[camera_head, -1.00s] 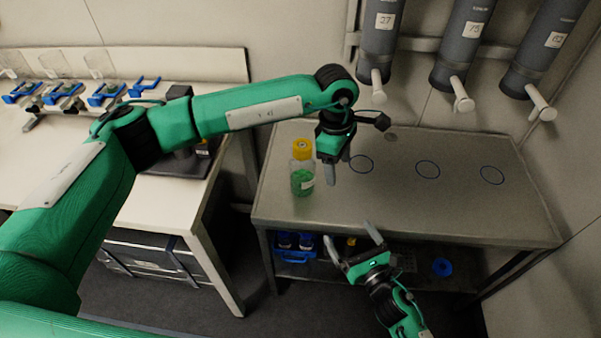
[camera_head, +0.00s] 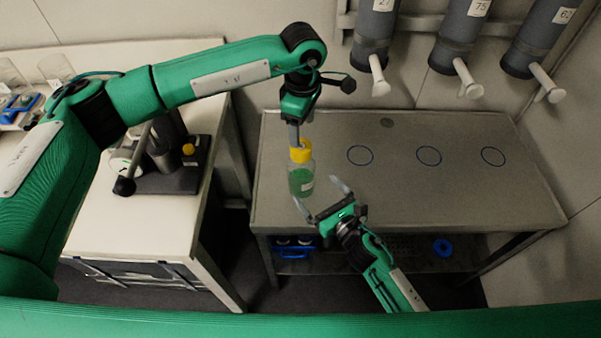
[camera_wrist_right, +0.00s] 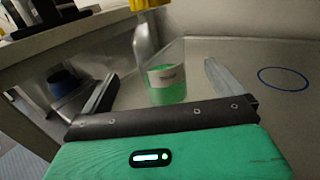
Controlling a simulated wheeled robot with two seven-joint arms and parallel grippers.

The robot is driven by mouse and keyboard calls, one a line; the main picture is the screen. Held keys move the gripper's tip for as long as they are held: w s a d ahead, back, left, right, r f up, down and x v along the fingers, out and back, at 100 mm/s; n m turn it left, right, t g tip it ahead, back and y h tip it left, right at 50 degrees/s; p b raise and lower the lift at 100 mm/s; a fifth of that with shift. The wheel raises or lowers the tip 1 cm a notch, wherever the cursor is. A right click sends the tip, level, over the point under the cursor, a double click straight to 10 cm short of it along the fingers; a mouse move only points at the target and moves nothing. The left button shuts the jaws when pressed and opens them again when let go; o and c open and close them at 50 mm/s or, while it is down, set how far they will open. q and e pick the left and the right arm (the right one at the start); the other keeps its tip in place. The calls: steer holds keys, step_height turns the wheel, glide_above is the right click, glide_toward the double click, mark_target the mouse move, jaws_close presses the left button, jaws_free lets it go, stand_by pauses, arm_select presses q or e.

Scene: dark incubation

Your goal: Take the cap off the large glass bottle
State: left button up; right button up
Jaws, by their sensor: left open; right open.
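The large glass bottle (camera_head: 301,182) stands upright on the metal table, with green liquid, a pale label and a yellow cap (camera_head: 300,152) on its top. My left gripper (camera_head: 295,140) points down right at the cap from above; its fingers are open, and whether they touch the cap I cannot tell. My right gripper (camera_head: 318,195) is open at the table's front edge, its fingers pointing at the bottle. In the right wrist view the bottle (camera_wrist_right: 166,72) shows beyond and between the open fingers (camera_wrist_right: 160,85), apart from them; its cap is at the top edge.
The metal table (camera_head: 430,200) has several blue circles and free room to the right. Grey numbered dispensers (camera_head: 458,35) hang above its back. A white bench (camera_head: 150,215) with a dark device (camera_head: 180,178) stands left. A lower shelf holds blue items (camera_head: 442,247).

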mark_target(299, 168)
arm_select(q)
steer(key=shift+w+a+f, duration=0.1)
steer(key=shift+w+a, duration=0.05)
steer(key=shift+w, duration=0.05)
arm_select(e)
steer(key=x, duration=1)
steer(key=shift+s, duration=0.1)
